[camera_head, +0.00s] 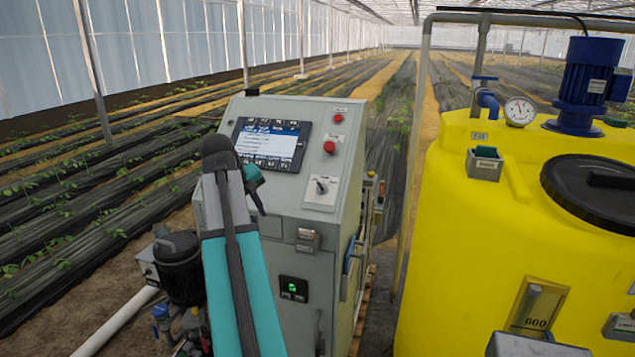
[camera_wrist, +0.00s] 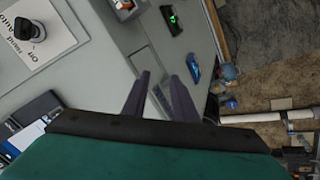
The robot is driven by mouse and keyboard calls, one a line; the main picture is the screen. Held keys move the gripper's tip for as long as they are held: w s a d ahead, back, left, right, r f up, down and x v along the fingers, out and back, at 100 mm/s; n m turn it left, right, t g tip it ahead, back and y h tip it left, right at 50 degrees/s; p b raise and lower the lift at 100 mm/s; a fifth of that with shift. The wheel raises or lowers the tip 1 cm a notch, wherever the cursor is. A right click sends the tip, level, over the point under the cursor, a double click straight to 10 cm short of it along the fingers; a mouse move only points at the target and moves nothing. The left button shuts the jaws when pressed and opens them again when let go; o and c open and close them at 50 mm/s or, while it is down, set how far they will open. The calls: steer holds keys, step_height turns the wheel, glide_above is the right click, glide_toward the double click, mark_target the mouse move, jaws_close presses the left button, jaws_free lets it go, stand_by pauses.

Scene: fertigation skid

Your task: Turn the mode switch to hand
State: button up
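The mode switch (camera_head: 321,186) is a dark knob on a white plate on the sloped upper face of the grey control cabinet (camera_head: 292,230). In the wrist view the knob (camera_wrist: 28,30) stands at the upper left, with the words Off, Hand and Auto on its plate (camera_wrist: 50,48). I cannot tell for sure which word it points at. My gripper (camera_wrist: 161,76) has two dark fingers with a gap between them and nothing in it. It is apart from the knob, which lies to its left in the wrist view.
A display screen (camera_head: 270,144) sits left of the switch, partly behind my arm. Two red buttons (camera_head: 330,147) are above the switch. A small green-lit display (camera_head: 293,288) is lower on the cabinet. A yellow tank (camera_head: 470,250) stands to the right, beyond a grey pipe (camera_head: 416,140).

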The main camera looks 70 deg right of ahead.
steer(key=m+h, duration=0.2)
glide_toward(319, 184)
steer(key=v, duration=0.5)
steer(key=shift+w+d+g+p, duration=0.1)
steer(key=shift+w+g+p, duration=0.25)
steer(key=shift+g, duration=0.05)
steer(key=shift+p+x, duration=2.05)
steer(key=shift+x, duration=4.85)
steer(key=shift+w, duration=0.1)
